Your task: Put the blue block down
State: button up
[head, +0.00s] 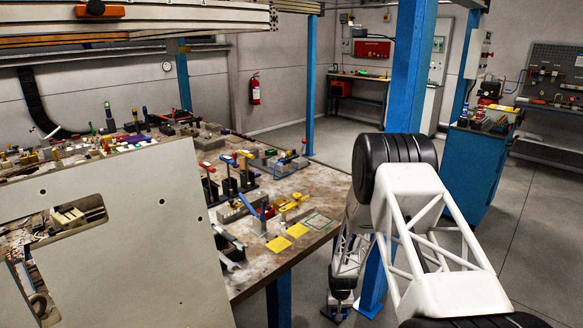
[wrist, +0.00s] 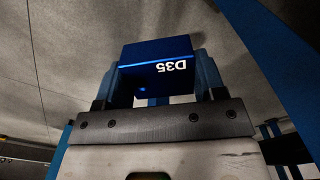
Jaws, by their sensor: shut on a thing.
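The blue block (wrist: 158,68), marked "D35" in white, is between the two blue fingers of my gripper (wrist: 155,75) in the wrist view. The fingers are shut on its sides. In the head view my gripper (head: 338,308) is small and low at the bottom, right of the workbench and beside a blue post. The block cannot be made out clearly there. Grey floor shows behind the block in the wrist view; I see no surface touching it.
A blue post (head: 408,75) stands close by my arm. A pale panel (head: 130,240) hides part of the bench.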

dwell(0.3)
jog(key=w+d+r+m, duration=0.3)
jog(key=w+d+r, duration=0.2)
jog(key=w+r, duration=0.4)
jog(key=w+d+r+m, duration=0.3)
jog(key=w+d+r, duration=0.3)
jog(key=r, duration=0.5)
jog(key=w+d+r+m, duration=0.3)
jog(key=w+d+r, duration=0.2)
jog(key=w+r, duration=0.45)
jog(key=a+r, duration=0.2)
jog(key=a, duration=0.4)
jog(key=a+r, duration=0.2)
jog(key=a, duration=0.4)
jog(key=a+r, duration=0.3)
jog(key=a, duration=0.3)
jog(key=shift+w, duration=0.3)
jog(key=shift+w, duration=0.15)
jog(key=shift+w+a+f, duration=0.1)
jog(key=shift+w+f, duration=0.15)
jog(key=shift+w, duration=2.35)
jog(key=shift+w+d+f, duration=0.1)
jog(key=shift+w+f, duration=0.2)
jog(key=shift+w, duration=2.35)
jog(key=shift+w+a+f, duration=0.1)
jog(key=shift+w+f, duration=0.15)
jog(key=shift+w, duration=2.35)
jog(key=shift+f, duration=0.1)
